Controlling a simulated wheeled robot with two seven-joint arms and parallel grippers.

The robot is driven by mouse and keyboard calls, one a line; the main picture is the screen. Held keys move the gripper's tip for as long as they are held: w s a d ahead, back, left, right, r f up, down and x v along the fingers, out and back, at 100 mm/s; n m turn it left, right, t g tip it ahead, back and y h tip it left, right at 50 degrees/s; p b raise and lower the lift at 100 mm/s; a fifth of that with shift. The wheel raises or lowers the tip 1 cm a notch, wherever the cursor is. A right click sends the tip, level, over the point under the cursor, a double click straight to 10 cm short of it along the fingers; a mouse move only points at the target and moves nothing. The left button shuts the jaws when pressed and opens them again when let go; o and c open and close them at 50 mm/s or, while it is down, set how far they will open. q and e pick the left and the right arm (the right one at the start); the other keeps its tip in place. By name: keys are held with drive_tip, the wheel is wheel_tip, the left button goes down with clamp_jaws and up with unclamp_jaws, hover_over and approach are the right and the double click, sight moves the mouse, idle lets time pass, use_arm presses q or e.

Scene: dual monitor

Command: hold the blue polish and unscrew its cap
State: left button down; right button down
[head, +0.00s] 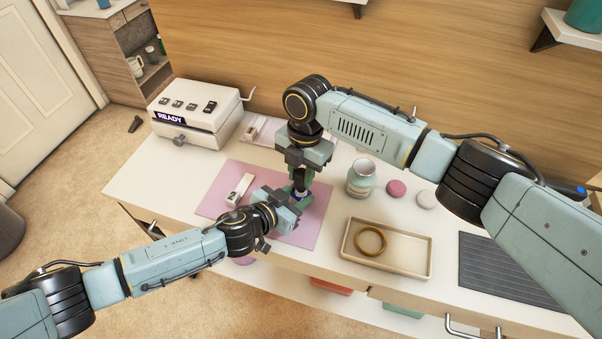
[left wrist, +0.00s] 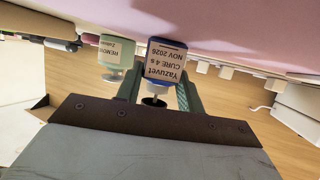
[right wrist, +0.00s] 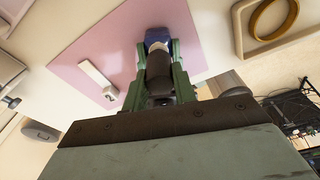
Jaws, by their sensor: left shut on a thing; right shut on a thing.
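The blue polish (left wrist: 167,62) has a label reading "Yazuvet CURE 4 s NOV 2026" in the left wrist view. It is between the fingers of my left gripper (left wrist: 158,88), which is shut on it at the pink mat. My right gripper (right wrist: 158,62) comes from above and is shut on the dark cap (right wrist: 159,72). A white band shows between the cap and the blue bottle (right wrist: 157,36) in the right wrist view. I cannot tell whether the cap is fully free. In the head view both grippers meet over the mat and mostly hide the bottle.
The pink mat (head: 222,203) carries a white block marked 2 (head: 240,190). A pale green jar (head: 361,180), pink and white discs, and a tray (head: 349,250) with a gold ring (head: 370,241) stand to the right. A white machine reading READY (head: 197,116) is back left.

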drive_tip(key=shift+r, duration=2.05)
use_arm(q)
drive_tip(key=c, duration=0.8)
unclamp_jaws()
drive_tip(key=p+v, duration=0.2)
drive_tip(key=v, duration=1)
use_arm(e)
wheel_tip(320, 180, up, 2)
drive_tip(key=shift+r, duration=0.1)
